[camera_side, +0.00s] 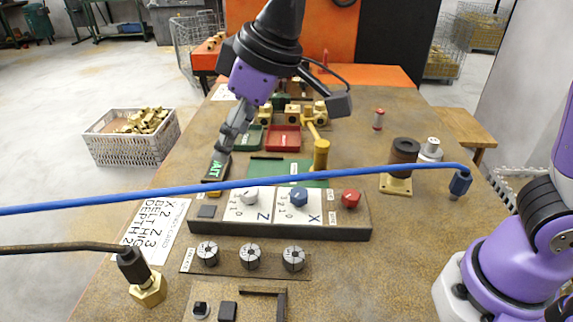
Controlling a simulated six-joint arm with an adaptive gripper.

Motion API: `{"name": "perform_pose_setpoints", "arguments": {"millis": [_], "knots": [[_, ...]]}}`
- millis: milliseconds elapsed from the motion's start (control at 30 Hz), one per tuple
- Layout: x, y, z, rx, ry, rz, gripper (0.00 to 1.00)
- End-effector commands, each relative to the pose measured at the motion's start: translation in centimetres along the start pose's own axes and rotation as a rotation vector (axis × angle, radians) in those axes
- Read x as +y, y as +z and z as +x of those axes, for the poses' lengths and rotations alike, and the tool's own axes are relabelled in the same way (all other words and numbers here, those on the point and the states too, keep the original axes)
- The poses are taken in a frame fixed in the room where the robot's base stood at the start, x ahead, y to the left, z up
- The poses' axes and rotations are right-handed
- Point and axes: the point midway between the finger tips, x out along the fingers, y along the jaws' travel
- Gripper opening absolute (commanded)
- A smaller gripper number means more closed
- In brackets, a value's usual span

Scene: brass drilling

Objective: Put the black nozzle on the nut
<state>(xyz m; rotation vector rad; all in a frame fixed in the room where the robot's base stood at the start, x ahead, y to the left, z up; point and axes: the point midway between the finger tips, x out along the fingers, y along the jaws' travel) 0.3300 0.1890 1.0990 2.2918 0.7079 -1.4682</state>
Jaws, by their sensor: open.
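The black nozzle (133,265) is on the end of a dark hose (60,248) coming in from the left edge, at the table's front left. It is tilted slightly, with its lower end at the top of a brass hex nut (149,290). I cannot tell whether it is seated or only overlaps it in this view. My gripper (220,162) is open and points down over the middle of the table, left of the green tray, well behind the nozzle and nut. Its fingers are seen nearly side-on, so the gap between them is hidden.
A blue hose (250,183) with a dark blue nozzle (460,183) crosses the view above the control panel (345,228). A brown cylinder on a brass base (397,186) stands at the right. Red (283,138) and green trays are behind. The front right tabletop is clear.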

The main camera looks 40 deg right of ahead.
Motion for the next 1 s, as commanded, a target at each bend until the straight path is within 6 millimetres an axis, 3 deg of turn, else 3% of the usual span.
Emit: {"name": "perform_pose_setpoints", "arguments": {"millis": [33, 133, 300, 400, 600, 1000], "knots": [[2.5, 2.5, -1.9, 0.015, 0.038, 0.081, 0.68], [5.7, 7.8, -4.3, 0.03, 0.107, 0.229, 0.68], [8.0, 15.9, -5.8, 0.051, 0.204, 0.427, 0.68], [8.3, 18.9, -5.7, 0.058, 0.24, 0.499, 0.68], [8.3, 20.9, -5.4, 0.059, 0.263, 0.548, 0.68], [8.3, 20.9, -5.4, 0.058, 0.262, 0.546, 0.68]]}}
